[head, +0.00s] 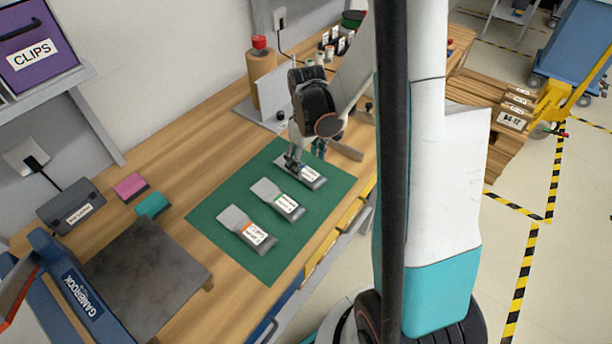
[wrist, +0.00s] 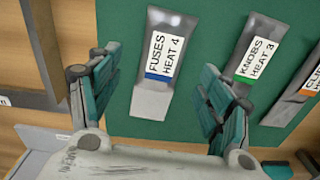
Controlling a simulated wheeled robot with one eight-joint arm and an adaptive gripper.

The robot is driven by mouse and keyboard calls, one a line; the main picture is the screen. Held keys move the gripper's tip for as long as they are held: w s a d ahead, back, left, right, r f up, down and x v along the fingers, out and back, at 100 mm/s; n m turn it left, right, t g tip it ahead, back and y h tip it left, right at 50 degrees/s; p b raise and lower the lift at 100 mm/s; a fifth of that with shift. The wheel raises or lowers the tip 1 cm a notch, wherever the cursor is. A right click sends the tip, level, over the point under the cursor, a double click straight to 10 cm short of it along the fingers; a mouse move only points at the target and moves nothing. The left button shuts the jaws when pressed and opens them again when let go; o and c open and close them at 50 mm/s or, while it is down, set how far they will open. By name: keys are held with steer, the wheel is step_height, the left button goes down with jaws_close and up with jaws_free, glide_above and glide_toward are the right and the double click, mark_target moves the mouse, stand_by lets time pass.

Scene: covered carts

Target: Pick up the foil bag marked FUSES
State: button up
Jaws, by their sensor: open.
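The foil bag marked FUSES (wrist: 160,65) lies on a green mat (wrist: 198,12). It is dark grey with a white label reading FUSES HEAT 4, a blue stripe and a pale end. My gripper (wrist: 160,112) is open above it, with one teal-padded finger on each side of the bag's pale end in the wrist view. The fingers do not touch the bag there. In the head view my gripper (head: 294,163) is over the farthest bag, hiding part of it. A KNOBS bag (wrist: 251,58) with a green stripe lies to the right, outside the fingers.
A third bag (head: 247,229) with an orange stripe lies nearest on the mat. A grey bracket (head: 275,103) and a brown cylinder (head: 262,78) stand behind my gripper. A dark slab (head: 145,270) and pink and teal blocks are at the left.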

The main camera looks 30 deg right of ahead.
mark_target(306, 172)
step_height(306, 172, down, 4)
steer(key=shift+r+b, duration=0.15)
steer(key=shift+b, duration=0.3)
steer(key=shift+a+r, duration=0.1)
steer(key=c, duration=1.3)
steer(key=shift+r, duration=0.1)
steer(key=shift+c, duration=0.2)
